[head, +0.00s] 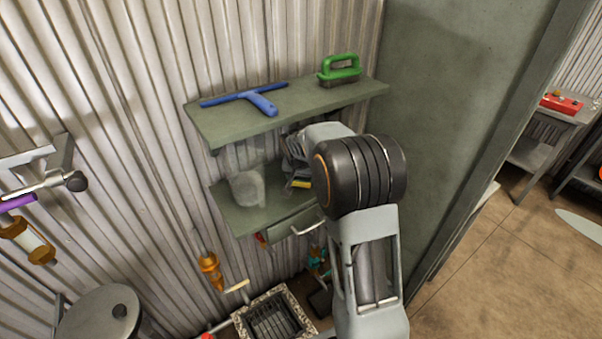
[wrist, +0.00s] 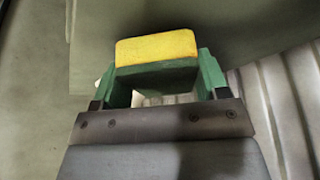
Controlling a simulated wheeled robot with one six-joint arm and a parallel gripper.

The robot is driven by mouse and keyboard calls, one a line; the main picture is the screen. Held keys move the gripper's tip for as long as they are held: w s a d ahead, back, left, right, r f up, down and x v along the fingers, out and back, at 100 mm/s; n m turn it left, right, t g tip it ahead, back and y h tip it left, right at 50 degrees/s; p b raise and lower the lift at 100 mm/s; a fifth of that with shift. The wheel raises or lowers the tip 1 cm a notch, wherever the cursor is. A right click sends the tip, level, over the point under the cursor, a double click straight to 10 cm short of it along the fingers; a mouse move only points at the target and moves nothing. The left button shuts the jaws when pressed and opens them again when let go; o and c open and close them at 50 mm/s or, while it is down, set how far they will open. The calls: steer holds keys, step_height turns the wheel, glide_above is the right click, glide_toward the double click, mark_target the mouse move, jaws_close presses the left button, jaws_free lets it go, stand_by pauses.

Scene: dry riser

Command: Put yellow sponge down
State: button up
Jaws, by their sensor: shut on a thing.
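The yellow sponge (wrist: 155,47) has a dark green underside and sits between the green fingers of my gripper (wrist: 157,68), which is shut on it. In the head view, a small yellow patch of the sponge (head: 301,184) shows beside my arm, over the lower grey-green shelf (head: 235,217). Most of my gripper is hidden behind my arm there. In the wrist view, a flat grey-green surface (wrist: 245,25) lies behind the sponge. I cannot tell whether the sponge touches it.
A clear cup-like container (head: 248,188) stands on the lower shelf, left of the sponge. The upper shelf (head: 225,128) overhangs it, bearing a blue squeegee (head: 262,103) and a green-handled brush (head: 340,70). A wall panel (head: 440,90) stands to the right. A drawer handle (head: 308,228) is below.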

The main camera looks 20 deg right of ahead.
steer(key=shift+s+a+f, duration=0.15)
steer(key=shift+f, duration=0.55)
steer(key=shift+s+a+r, duration=0.1)
steer(key=shift+s+r, duration=0.1)
steer(key=shift+s, duration=0.05)
steer(key=shift+w+f, duration=0.1)
steer(key=shift+f, duration=0.1)
steer(key=o, duration=0.9)
steer(key=shift+r, duration=0.1)
